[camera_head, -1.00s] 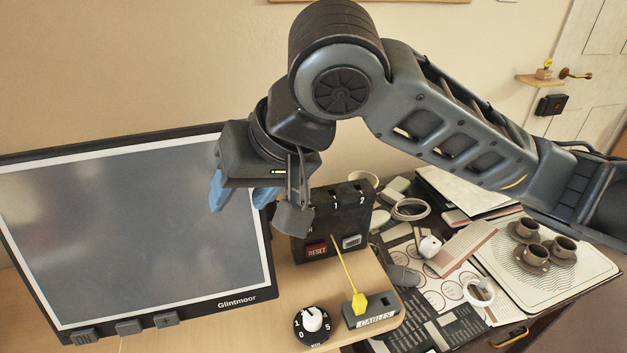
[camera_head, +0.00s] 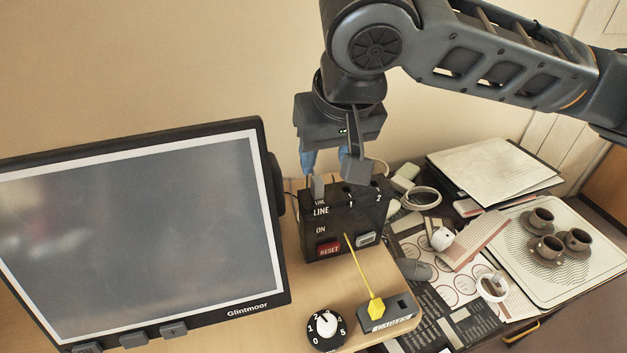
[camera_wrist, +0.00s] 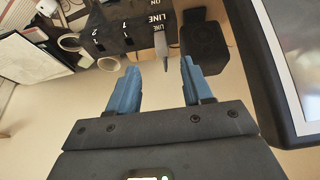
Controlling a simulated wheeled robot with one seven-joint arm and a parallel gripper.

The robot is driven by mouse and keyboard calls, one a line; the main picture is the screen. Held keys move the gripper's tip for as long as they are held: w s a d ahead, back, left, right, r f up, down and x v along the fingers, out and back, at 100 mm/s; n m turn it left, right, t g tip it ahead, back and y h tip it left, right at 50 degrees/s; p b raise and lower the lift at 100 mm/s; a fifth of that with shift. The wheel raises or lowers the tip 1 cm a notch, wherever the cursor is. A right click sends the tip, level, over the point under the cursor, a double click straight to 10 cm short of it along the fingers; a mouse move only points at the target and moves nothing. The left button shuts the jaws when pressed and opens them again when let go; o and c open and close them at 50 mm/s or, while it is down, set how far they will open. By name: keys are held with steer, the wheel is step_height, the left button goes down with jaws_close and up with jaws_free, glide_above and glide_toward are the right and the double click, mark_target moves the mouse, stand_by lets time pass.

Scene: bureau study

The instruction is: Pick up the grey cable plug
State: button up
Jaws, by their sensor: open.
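The grey cable plug (camera_head: 317,188) stands upright at the LINE position on top of a black box (camera_head: 345,222) with LINE, 1 and 2 labels. In the wrist view the plug (camera_wrist: 160,44) shows just beyond the gap between my blue fingertips, with the box (camera_wrist: 118,28) beside it. My gripper (camera_head: 325,168) is open and empty, pointing down just above the plug. The wrist view shows my gripper's (camera_wrist: 160,72) two fingers apart with nothing between them. I cannot tell the exact distance from the fingertips to the plug.
A large monitor (camera_head: 140,235) stands close on the left. In front of the box are a dial (camera_head: 326,328) and a cable block (camera_head: 400,312) with a yellow plug (camera_head: 376,307). Right of it lie papers, a white cable coil (camera_head: 421,197) and a tray (camera_head: 590,278) with cups.

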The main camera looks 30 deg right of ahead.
mark_target(318, 179)
steer(key=shift+w+p+x, duration=0.1)
steer(key=shift+p+x, duration=0.25)
steer(key=shift+x, duration=1.4)
steer(key=shift+w+p+x, duration=0.15)
steer(key=shift+p+x, duration=0.15)
steer(key=shift+x, duration=1.45)
steer(key=shift+r, duration=0.1)
jaws_close()
